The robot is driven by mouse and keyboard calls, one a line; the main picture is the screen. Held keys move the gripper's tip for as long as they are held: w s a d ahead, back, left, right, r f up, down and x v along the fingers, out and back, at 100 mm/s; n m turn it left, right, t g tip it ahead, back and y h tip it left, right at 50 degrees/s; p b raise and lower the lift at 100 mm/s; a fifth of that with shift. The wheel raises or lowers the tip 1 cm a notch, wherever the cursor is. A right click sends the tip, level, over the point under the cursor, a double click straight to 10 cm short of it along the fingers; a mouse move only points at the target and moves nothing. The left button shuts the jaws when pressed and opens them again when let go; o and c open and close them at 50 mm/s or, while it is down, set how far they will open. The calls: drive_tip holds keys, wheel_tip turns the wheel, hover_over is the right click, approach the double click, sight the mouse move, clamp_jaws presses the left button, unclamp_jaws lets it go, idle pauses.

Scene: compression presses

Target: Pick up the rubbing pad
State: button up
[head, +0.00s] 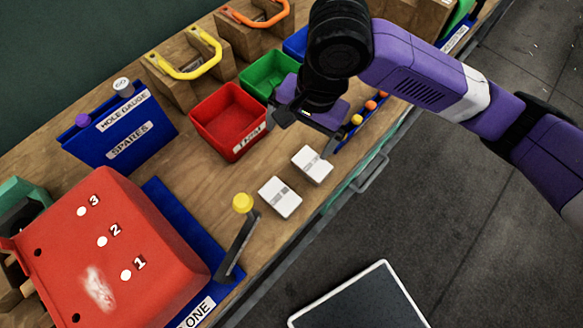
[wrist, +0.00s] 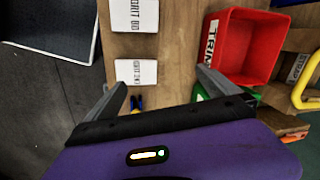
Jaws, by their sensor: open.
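Two white blocks with grey label bands, which look like rubbing pads, lie side by side on the wooden bench: a nearer one (head: 280,197) and one further along (head: 312,164). In the wrist view their labels seem to read "GRIT"; one block (wrist: 135,16) is at the top edge, and the other (wrist: 136,72) is lower, toward the left finger. My gripper (head: 302,132) is open and empty, above the bench by the further block and the red bin. In the wrist view the fingers (wrist: 166,84) are apart, with no contact visible.
A red bin (head: 230,119) labelled TRIM and a green bin (head: 270,74) stand beside the blocks. A lever with a yellow knob (head: 242,203) rises near the nearer block. A red numbered housing (head: 112,250) is at lower left. A handle (head: 370,174) juts from the bench front.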

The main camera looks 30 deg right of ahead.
sight(312, 163)
drive_tip(key=s+d+m, duration=0.1)
drive_tip(key=s+d+m+g+h, duration=0.1)
drive_tip(key=s, duration=0.1)
drive_tip(key=shift+d+f+m, duration=0.2)
drive_tip(key=shift+d+m, duration=0.05)
drive_tip(key=shift+m, duration=0.15)
drive_tip(key=shift+f, duration=0.1)
drive_tip(key=shift+w+a+f, duration=0.1)
drive_tip(key=shift+a+f, duration=0.05)
drive_tip(key=shift+f, duration=1.8)
drive_tip(key=shift+a+f, duration=0.1)
drive_tip(key=shift+f, duration=1.8)
drive_tip(key=c, duration=1.4)
drive_tip(key=shift+r, duration=0.15)
wheel_tip(312, 163, up, 20)
drive_tip(key=shift+f+p, duration=0.1)
drive_tip(key=shift+p, duration=1.05)
